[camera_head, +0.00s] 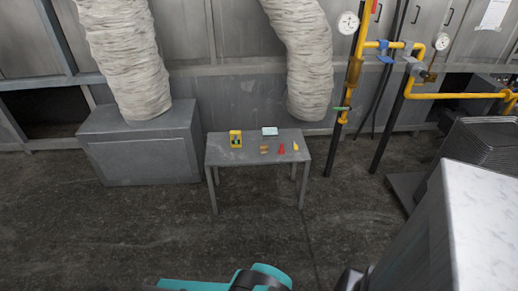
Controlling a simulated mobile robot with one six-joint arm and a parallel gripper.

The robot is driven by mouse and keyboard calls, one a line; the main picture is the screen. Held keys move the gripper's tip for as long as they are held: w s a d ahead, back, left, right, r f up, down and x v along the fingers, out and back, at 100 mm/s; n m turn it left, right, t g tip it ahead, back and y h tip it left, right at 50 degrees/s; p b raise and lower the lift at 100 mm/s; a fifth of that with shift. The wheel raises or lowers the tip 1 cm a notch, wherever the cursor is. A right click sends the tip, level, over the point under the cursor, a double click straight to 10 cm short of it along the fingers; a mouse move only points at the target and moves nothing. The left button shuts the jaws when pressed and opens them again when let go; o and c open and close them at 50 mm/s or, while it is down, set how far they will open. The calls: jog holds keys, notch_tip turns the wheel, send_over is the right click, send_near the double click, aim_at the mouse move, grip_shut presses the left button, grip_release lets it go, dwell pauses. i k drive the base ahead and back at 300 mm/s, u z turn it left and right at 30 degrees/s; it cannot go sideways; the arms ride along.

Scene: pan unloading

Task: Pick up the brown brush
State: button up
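A small orange-brown object (264,150), which looks like the brown brush, lies on a small grey table (222,158) in the middle of the view. It is too small in the picture to make out its bristles or handle. My gripper is not in view. Teal and black parts at the bottom edge look like my own arm, well apart from the table.
On the table are a yellow device (235,139), a pale blue-white box (270,131), a red item (281,149) and a yellow item (295,147). Yellow pipes (455,96) and stacked dark trays (485,146) stand right. Floor (170,225) before the table is clear.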

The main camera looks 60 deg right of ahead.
aim_at(264, 148)
jog(key=z, duration=0.15)
jog(key=i, duration=0.75)
jog(key=z, duration=0.85)
jog(key=i, duration=0.65)
jog(key=z, duration=0.4)
